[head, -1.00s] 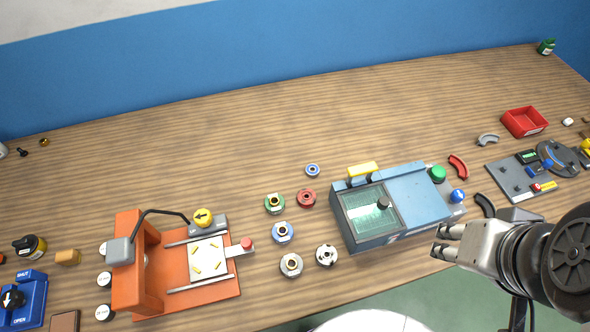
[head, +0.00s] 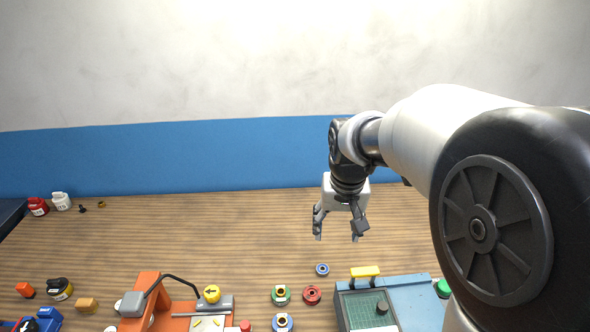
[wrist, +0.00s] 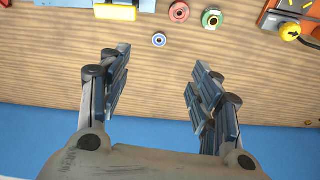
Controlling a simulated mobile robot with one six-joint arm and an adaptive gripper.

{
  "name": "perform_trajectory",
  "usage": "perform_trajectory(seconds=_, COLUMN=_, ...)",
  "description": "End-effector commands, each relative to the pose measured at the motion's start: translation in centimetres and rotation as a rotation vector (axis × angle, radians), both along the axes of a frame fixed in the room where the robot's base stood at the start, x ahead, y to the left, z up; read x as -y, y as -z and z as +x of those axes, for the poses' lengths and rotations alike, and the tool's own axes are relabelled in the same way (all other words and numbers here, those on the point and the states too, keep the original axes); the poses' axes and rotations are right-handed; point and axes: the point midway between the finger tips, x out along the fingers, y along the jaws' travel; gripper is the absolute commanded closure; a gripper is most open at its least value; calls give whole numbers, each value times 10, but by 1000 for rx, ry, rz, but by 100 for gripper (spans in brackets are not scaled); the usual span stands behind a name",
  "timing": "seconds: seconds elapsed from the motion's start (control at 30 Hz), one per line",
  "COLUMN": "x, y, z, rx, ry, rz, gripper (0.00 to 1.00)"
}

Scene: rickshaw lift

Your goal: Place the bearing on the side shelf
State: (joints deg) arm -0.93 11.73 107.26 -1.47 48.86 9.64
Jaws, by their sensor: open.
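A small blue ring with a metallic centre (head: 322,269), which looks like the bearing, lies flat on the wooden table behind the other round parts. It also shows in the wrist view (wrist: 159,40), ahead of and between my fingertips. My gripper (head: 338,238) points down above the table, behind the ring and apart from it. Its fingers are spread and empty, also in the wrist view (wrist: 160,75). A dark flat surface (head: 9,216) shows at the far left edge; I cannot tell whether it is the side shelf.
Red (head: 312,295), green-rimmed (head: 281,295) and blue-rimmed (head: 283,322) round parts lie near the ring. A blue machine with a yellow handle (head: 365,271) stands to their right, an orange press (head: 140,300) to their left.

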Motion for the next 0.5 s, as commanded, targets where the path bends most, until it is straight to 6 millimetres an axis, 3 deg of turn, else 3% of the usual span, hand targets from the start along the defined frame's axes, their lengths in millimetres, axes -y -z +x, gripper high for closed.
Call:
perform_trajectory(seconds=0.03, x=-1, y=20, z=21, rx=-26, ry=9, rz=0, gripper=42)
perform_trajectory(seconds=0.1, x=-2, y=42, z=44, rx=-45, ry=24, rz=1, gripper=42)
perform_trajectory(seconds=0.2, x=-3, y=72, z=68, rx=-68, ry=40, rz=2, gripper=42)
perform_trajectory(seconds=0.33, x=-4, y=100, z=86, rx=-85, ry=53, rz=2, gripper=42)
perform_trajectory(seconds=0.5, x=-4, y=122, z=93, rx=-94, ry=60, rz=3, gripper=42)
